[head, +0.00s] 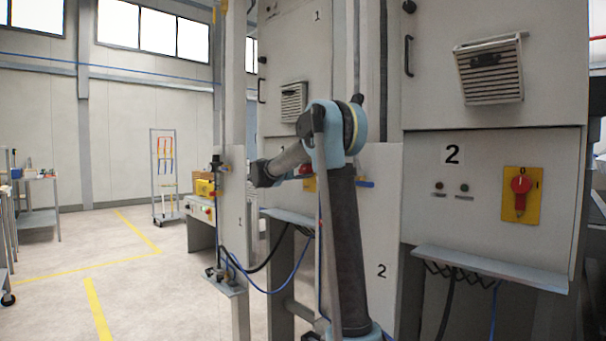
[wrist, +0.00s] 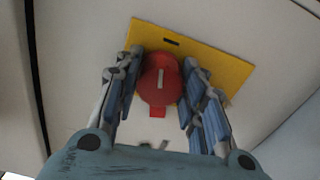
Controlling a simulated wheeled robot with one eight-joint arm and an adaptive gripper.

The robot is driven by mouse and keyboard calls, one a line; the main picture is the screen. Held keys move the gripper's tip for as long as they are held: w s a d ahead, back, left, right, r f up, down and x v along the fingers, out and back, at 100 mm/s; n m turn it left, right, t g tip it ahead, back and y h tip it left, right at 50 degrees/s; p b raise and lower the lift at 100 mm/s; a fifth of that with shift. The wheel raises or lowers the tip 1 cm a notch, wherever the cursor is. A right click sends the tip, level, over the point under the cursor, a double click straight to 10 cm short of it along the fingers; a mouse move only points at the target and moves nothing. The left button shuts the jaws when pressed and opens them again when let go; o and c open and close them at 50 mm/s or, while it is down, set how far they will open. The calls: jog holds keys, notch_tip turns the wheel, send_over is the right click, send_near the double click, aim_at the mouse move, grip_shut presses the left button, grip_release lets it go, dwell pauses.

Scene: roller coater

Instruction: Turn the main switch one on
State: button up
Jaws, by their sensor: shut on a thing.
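The red knob (wrist: 158,82) of main switch one sits on a yellow plate (wrist: 222,68) in the wrist view. A pale mark on the knob runs nearly upright in that picture, and a red tab shows at its lower edge. My gripper (wrist: 163,88) is around the knob, one set of blue-grey fingers on each side, shut on it. In the head view my arm covers most of this switch; a bit of its yellow plate (head: 309,185) shows beside the arm. My gripper's fingers cannot be made out there.
A second cabinet marked 2 (head: 480,200) stands at the right with its own red knob (head: 521,184) on a yellow plate. A shelf ledge (head: 490,268) juts out below it.

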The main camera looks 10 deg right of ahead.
jog(key=shift+d+f+m, duration=0.15)
jog(key=shift+m, duration=1.75)
jog(key=o, duration=1)
jog(key=shift+o, duration=0.2)
jog(key=shift+s+a, duration=0.1)
jog(key=shift+a, duration=0.15)
jog(key=v, duration=1.1)
jog(key=shift+a, duration=0.2)
jog(key=shift+s, duration=0.1)
